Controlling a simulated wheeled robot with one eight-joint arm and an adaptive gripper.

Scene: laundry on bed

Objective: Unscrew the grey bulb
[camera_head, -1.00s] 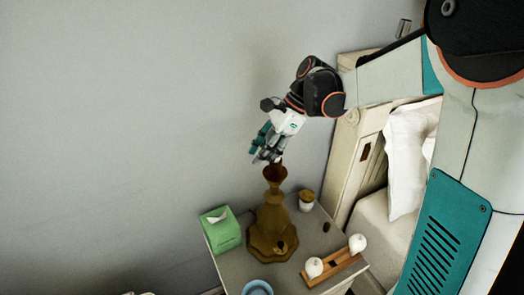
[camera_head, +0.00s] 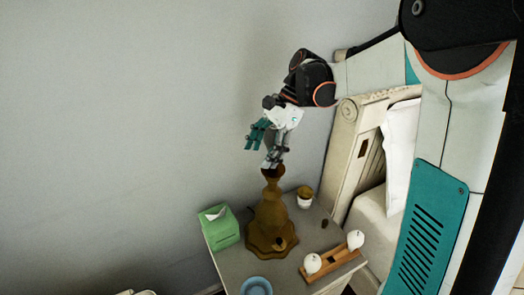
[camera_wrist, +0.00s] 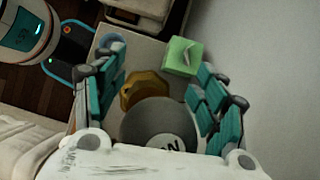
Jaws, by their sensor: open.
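My gripper (camera_head: 263,150) is open, pointing down just above the lamp's top. In the wrist view my gripper (camera_wrist: 157,75) has its fingers spread on both sides of the bulb, with no clear contact. The bulb cannot be made out in the head view, and its seat is hidden.
The nightstand (camera_head: 240,267) holds a green tissue box (camera_head: 219,228), a blue bowl (camera_head: 257,285), a small brown-topped jar (camera_head: 305,198) and a wooden holder (camera_head: 333,264) with two white candles. The bed's headboard (camera_head: 351,150) is at right. A bare wall is behind.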

